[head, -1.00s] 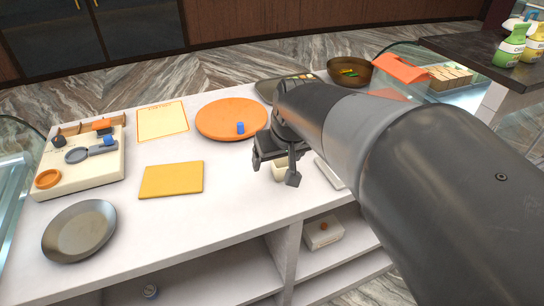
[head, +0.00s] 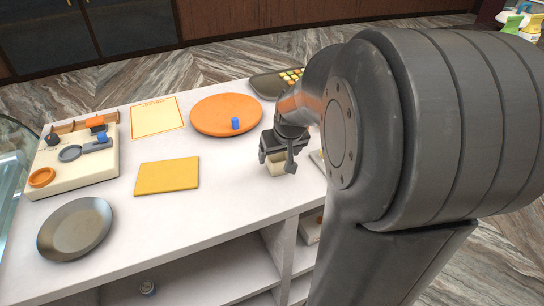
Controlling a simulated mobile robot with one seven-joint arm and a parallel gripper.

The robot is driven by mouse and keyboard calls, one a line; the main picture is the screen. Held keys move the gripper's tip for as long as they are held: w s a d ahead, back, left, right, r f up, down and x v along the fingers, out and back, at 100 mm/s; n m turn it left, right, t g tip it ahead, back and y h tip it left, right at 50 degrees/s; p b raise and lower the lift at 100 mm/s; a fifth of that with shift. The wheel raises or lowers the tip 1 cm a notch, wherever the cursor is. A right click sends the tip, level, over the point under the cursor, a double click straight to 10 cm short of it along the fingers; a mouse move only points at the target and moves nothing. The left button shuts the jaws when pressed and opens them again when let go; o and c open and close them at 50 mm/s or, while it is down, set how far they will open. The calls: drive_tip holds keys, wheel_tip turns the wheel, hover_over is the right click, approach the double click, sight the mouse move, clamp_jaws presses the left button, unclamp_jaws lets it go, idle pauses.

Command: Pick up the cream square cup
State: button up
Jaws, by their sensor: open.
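The cream square cup (head: 277,168) stands on the white counter, right of the yellow board and near the counter's front edge. My gripper (head: 278,163) is open and points down over the cup. Its fingers hide the upper part of the cup, and one finger shows in front on the right. I cannot tell from this view whether the fingers touch the cup.
The white counter (head: 215,215) is clear left of the gripper. A yellow board (head: 167,176), an orange round tray (head: 227,115) with a small blue cup (head: 235,124), a dark plate (head: 75,229) and a cream box (head: 75,160) lie around. My arm hides the right side.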

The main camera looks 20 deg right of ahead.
sight(277, 158)
drive_tip(key=shift+x, duration=2.2)
drive_tip(key=shift+w+r, duration=0.1)
drive_tip(key=shift+w, duration=0.05)
drive_tip(key=shift+c, duration=0.4)
drive_tip(key=c, duration=1)
drive_tip(key=shift+r, duration=0.15)
